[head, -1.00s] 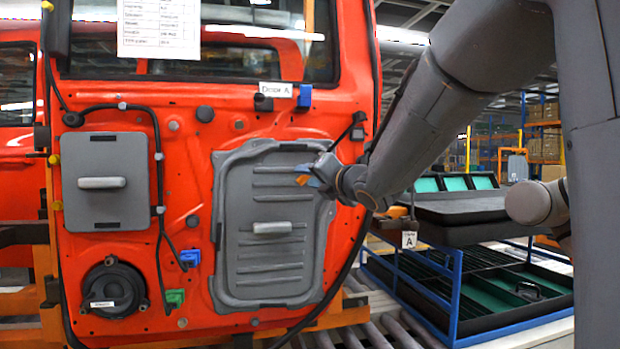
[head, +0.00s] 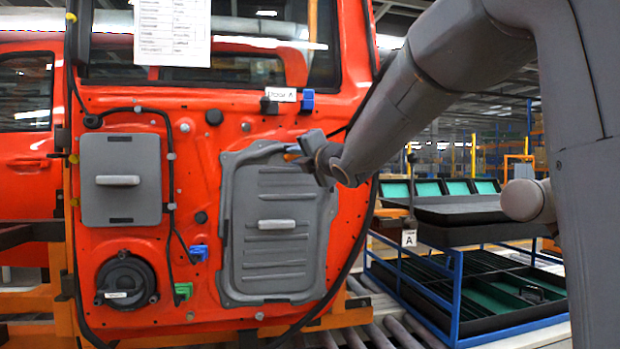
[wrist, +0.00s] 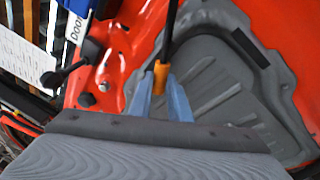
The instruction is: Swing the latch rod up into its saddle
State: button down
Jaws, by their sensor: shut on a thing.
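The latch rod (wrist: 172,28) is a thin black rod with an orange grip (wrist: 161,77). In the wrist view the blue fingers of my gripper (wrist: 160,90) are shut on that grip, and the rod runs away from them to the top edge. In the head view my gripper (head: 292,151) is at the upper right of the grey ribbed panel. My arm hides most of the rod there. I cannot tell which fitting is the saddle.
The red door (head: 228,130) carries a grey square cover (head: 120,205), a round black speaker (head: 125,285) and black cable. A blue-framed rack (head: 458,300) with black trays stands to the right. Rollers (head: 385,335) run below.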

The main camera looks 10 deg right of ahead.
jog(key=shift+a+r+m+t+h+b, duration=0.25)
jog(key=shift+a+r+m+b, duration=0.2)
jog(key=shift+r+m, duration=1)
jog(key=shift+a+r+m+t+h+b, duration=0.2)
jog(key=shift+a+r+m+b, duration=0.4)
jog(key=shift+r, duration=1.55)
jog(key=shift+a+r+m+t+h+b, duration=0.15)
jog(key=shift+a+r+m+t+b, duration=0.15)
jog(key=shift+r+m, duration=1.25)
jog(key=shift+a+r+n, duration=0.1)
jog(key=shift+r+n, duration=0.2)
jog(key=shift+r, duration=0.05)
jog(key=c, duration=1.7)
grip_release()
jog(key=shift+o, duration=0.3)
jog(key=shift+f, duration=0.1)
jog(key=b+v, duration=0.1)
jog(key=v, duration=0.6)
jog(key=shift+s, duration=0.4)
jog(key=shift+d, duration=0.2)
